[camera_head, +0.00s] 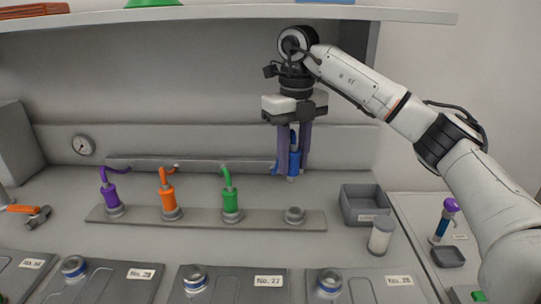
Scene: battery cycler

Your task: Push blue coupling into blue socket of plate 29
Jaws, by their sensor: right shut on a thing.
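The blue coupling (293,162) hangs upright between the fingers of my right gripper (294,170), which is shut on it. It is in the air above and behind the empty holder (294,214) at the right end of the grey rail. Plates lie along the front edge, each visible socket with a blue band: a left socket (73,267), a middle socket (195,278) and a right socket (330,282). The plate with the left socket (117,290) has a small label that could read 28 or 29; I cannot tell surely. My left gripper is not in view.
Purple (110,196), orange (168,196) and green (230,202) couplings stand in the rail (263,220). A grey bin (364,204) and a white-lidded jar (381,236) stand right of it. A shelf (220,14) runs overhead. A hammer (38,217) lies at left.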

